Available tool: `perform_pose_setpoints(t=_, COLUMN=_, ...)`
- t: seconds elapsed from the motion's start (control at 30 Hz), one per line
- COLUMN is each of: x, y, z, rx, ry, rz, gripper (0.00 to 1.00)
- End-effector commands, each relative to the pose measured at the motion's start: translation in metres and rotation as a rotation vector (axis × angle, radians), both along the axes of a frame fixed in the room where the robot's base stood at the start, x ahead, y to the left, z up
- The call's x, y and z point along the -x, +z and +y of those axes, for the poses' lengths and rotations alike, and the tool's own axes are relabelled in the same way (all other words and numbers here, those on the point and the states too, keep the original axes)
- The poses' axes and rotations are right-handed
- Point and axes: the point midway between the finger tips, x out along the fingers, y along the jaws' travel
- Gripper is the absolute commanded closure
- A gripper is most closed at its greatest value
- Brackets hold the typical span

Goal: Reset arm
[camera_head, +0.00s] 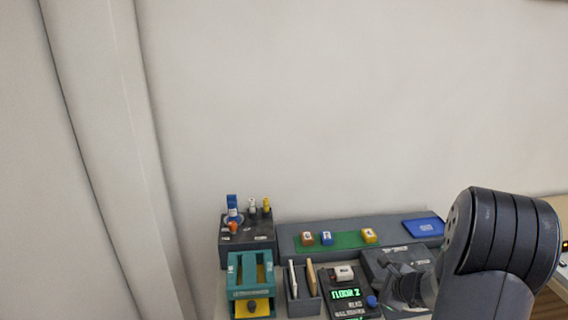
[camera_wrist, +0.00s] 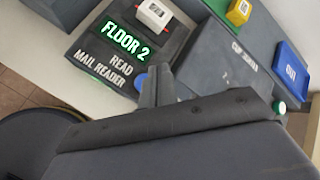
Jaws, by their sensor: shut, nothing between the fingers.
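My arm rises at the right of the head view, a dark grey link in front of the desk. My gripper shows in the wrist view (camera_wrist: 157,86) with its two fingers together and nothing between them. The fingertips appear close to the blue button (camera_wrist: 141,81) of the mail reader (camera_wrist: 113,62); I cannot tell whether they touch it. The reader's green screen (camera_wrist: 125,40) reads "FLOOR 2". A white block with a red mark (camera_wrist: 155,14) sits on top of the reader. It also shows in the head view (camera_head: 344,272).
A grey holder (camera_head: 247,250) with small coloured items stands at the back left. A teal stand (camera_head: 234,270) is in front of it. Lettered cubes sit on a green strip (camera_head: 345,240). A blue OUT tray (camera_head: 424,227) lies at the back right. The wall behind is bare.

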Motion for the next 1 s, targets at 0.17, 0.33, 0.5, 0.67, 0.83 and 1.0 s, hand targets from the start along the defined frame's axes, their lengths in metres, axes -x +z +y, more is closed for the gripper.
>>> perform_pose_setpoints(t=0.17, x=0.000, y=-0.001, z=0.000, rx=-0.002, ry=0.000, rz=0.003, gripper=1.00)
perform_pose_setpoints(t=0.33, x=0.000, y=0.005, z=0.000, rx=-0.001, ry=-0.001, rz=0.000, gripper=1.00)
perform_pose_setpoints(t=0.5, x=0.000, y=0.033, z=0.000, rx=0.002, ry=0.002, rz=-0.001, gripper=1.00)
perform_pose_setpoints(t=0.67, x=0.000, y=0.049, z=0.000, rx=0.001, ry=0.001, rz=0.000, gripper=1.00)
perform_pose_setpoints(t=0.83, x=0.000, y=0.054, z=0.000, rx=0.000, ry=0.000, rz=0.000, gripper=1.00)
perform_pose_setpoints(t=1.0, x=0.000, y=0.054, z=0.000, rx=0.000, ry=0.000, rz=0.000, gripper=1.00)
